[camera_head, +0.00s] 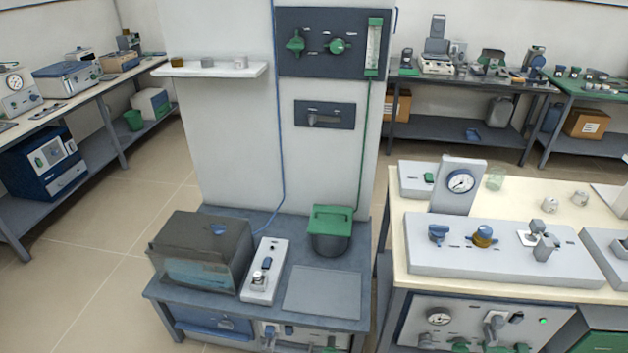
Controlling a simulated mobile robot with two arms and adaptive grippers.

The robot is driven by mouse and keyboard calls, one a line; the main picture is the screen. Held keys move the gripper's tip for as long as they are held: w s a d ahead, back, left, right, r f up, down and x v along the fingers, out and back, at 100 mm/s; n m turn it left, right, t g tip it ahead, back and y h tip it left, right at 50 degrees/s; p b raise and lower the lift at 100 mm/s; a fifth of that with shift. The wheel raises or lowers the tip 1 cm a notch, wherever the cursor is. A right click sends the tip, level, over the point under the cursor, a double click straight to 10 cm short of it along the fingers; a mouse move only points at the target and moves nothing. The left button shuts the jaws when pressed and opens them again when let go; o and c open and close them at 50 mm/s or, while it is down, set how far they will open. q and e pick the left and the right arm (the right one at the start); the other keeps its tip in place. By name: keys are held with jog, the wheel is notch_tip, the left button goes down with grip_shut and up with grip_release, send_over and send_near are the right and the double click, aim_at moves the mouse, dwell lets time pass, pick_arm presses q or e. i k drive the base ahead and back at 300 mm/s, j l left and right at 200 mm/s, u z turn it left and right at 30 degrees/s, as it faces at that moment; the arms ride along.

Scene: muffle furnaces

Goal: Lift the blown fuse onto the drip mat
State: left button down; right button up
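A flat grey rectangular mat (322,293), which looks like the drip mat, lies bare on the low blue-grey bench in the middle. Left of it stands a narrow white block (265,256) with small metal and dark fittings on its top. A small silvery cylindrical piece (259,280) sits near its front end. It may be the blown fuse, but it is too small to tell. Neither of my grippers is in view.
A dark box-shaped furnace (203,252) stands left of the white block. A dark pot with a green lid (331,222) stands behind the mat. A cream bench (520,190) with a gauge and valve panel is at the right. Floor (90,275) is clear at left.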

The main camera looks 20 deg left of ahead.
aim_at(258, 276)
jog(key=u, duration=1.1)
